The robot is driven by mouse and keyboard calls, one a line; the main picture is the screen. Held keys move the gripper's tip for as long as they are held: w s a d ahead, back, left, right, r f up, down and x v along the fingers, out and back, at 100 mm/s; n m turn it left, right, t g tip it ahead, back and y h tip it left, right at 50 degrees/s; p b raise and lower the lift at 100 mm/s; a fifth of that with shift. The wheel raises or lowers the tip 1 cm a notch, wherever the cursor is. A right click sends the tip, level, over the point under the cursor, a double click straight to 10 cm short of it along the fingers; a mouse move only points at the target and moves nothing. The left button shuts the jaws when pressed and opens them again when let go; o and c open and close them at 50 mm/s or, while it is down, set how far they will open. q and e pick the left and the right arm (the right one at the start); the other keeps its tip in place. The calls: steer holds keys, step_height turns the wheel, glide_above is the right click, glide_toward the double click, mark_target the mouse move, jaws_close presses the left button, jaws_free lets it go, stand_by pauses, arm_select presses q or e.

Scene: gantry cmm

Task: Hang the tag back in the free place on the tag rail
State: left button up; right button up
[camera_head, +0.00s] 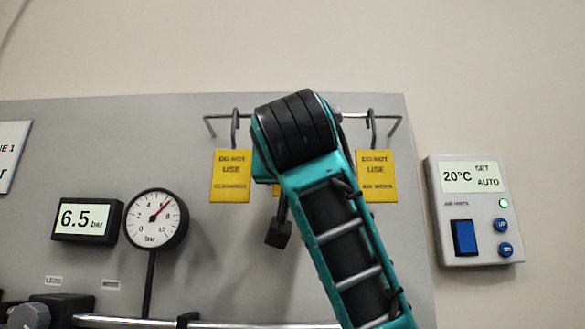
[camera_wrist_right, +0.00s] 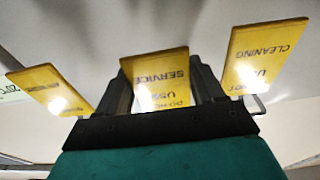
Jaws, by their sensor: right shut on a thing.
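The tag rail (camera_head: 220,116) is a thin metal bar on the grey panel. A yellow cleaning tag (camera_head: 231,177) hangs from its left hook and a yellow air-work tag (camera_head: 379,177) from its right hook. My right arm covers the middle of the rail in the head view. In the right wrist view, my right gripper (camera_wrist_right: 165,88) is shut on a yellow service tag (camera_wrist_right: 160,72). The cleaning tag (camera_wrist_right: 263,55) is on its right there, the other tag (camera_wrist_right: 50,90) on its left. Whether the held tag touches the rail is hidden. My left gripper is out of view.
A 6.5 bar display (camera_head: 86,221) and a round pressure gauge (camera_head: 157,219) are on the panel left of the rail. A thermostat box (camera_head: 474,243) is on the wall at right. A metal pipe (camera_head: 250,325) runs along the bottom.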

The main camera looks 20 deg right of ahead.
steer(key=shift+w+d+f, duration=0.15)
steer(key=shift+w+f, duration=0.05)
steer(key=shift+f, duration=0.05)
steer(key=o, duration=0.7)
steer(key=shift+c, duration=0.2)
steer(key=o, duration=0.4)
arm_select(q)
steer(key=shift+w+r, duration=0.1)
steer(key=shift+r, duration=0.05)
